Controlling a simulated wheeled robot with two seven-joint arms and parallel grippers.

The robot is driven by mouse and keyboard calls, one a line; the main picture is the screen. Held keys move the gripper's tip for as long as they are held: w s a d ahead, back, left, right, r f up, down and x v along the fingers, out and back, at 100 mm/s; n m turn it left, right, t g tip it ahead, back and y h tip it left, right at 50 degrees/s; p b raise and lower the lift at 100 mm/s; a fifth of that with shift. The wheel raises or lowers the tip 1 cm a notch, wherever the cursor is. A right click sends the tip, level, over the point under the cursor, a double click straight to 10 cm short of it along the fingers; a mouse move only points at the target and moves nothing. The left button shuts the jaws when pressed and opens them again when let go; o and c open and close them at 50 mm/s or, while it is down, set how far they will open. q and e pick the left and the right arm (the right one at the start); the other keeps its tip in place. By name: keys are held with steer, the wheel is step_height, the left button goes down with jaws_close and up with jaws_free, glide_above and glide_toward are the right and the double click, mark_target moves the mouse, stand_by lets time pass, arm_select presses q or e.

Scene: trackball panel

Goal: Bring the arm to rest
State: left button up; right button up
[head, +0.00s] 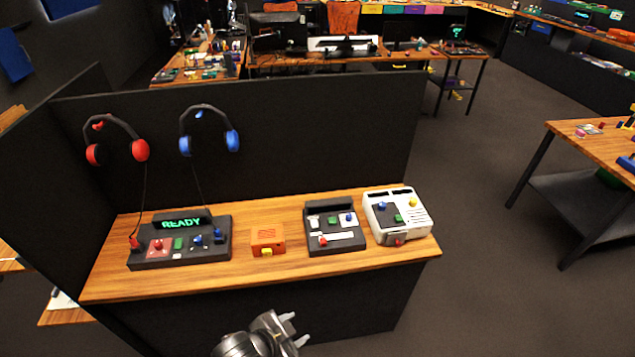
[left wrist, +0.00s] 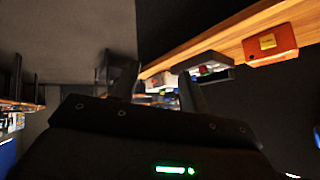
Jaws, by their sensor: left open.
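My left gripper (head: 295,328) is at the bottom of the head view, in front of the wooden desk (head: 200,284) and apart from it. Its two fingers are spread, with nothing seen between them. In the left wrist view the fingers of the left gripper (left wrist: 157,82) stand apart, with the desk edge and an orange box (left wrist: 271,44) beyond them. On the desk a black panel (head: 150,262) has a lit green READY display (head: 181,223), a red ball and a blue part. My right gripper is in neither view.
The orange box (head: 268,240), a black button panel (head: 334,236) and a white console (head: 397,216) stand on the desk. Red headphones (head: 117,137) and blue headphones (head: 209,131) hang on the dark partition (head: 300,135). Open floor (head: 480,250) lies to the right, before another table.

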arm_select(q)
steer(key=s+a+r+n+g+y, duration=0.1)
steer(key=s+a+n+g+y, duration=0.15)
steer(key=s+a+n, duration=0.55)
steer(key=s+a+r+n+g+y, duration=0.1)
steer(key=s+a+n+y, duration=0.15)
steer(key=s+a, duration=0.65)
step_height(320, 180, down, 34)
steer(key=w+a+m+g+b, duration=0.1)
steer(key=a+b, duration=0.1)
steer(key=b, duration=0.5)
steer(key=s+a+f+g+b, duration=0.1)
steer(key=s+f+b, duration=0.3)
steer(key=s+f, duration=1.2)
step_height(320, 180, down, 4)
steer(key=shift+a+f+y+b, duration=0.1)
steer(key=shift+a+y+b, duration=0.2)
steer(key=shift+a, duration=0.6)
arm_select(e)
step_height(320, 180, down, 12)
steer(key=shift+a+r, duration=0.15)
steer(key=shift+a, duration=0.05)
